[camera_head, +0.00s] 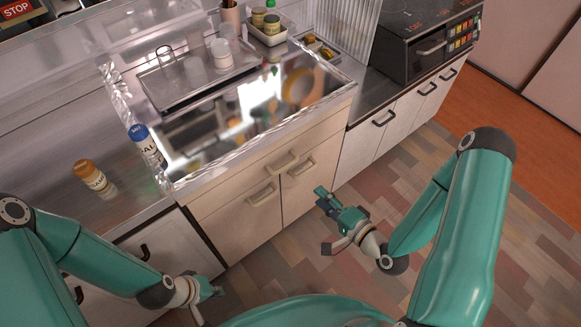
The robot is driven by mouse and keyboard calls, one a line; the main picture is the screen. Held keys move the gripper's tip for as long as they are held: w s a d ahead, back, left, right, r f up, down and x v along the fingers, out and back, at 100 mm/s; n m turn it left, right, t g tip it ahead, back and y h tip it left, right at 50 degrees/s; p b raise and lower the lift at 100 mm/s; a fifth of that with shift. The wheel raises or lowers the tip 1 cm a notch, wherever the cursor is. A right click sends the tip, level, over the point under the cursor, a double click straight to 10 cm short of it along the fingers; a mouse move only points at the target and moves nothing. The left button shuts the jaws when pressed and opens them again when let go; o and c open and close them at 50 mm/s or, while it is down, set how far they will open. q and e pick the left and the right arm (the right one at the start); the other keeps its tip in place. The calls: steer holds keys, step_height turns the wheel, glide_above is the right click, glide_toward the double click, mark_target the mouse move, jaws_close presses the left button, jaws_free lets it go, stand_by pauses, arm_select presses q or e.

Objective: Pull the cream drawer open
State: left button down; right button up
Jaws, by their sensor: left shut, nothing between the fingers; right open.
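The cream drawer (235,178) is the upper front panel of the cream cabinet below the shiny counter. It looks closed, with its bar handle (282,161) near the middle. My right gripper (322,220) is open and empty over the floor, in front of the cream cabinet and apart from the handle.
Two cream doors with handles (262,195) (301,167) lie below the drawer. White cabinets (378,145) flank it. A blue-capped bottle (147,145) and an orange-capped jar (90,176) stand on the left counter. A dish tray (190,78) stands behind. The patterned floor is clear.

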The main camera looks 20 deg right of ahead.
steer(key=b, duration=0.9)
glide_toward(288, 167)
steer(key=w+a+f, duration=0.1)
steer(key=w, duration=0.1)
steer(key=p+x, duration=0.1)
steer(key=x, duration=0.6)
steer(key=shift+w+r, duration=0.1)
steer(key=shift+w, duration=0.2)
steer(key=shift+w+a, duration=0.2)
steer(key=shift+w, duration=0.35)
jaws_close()
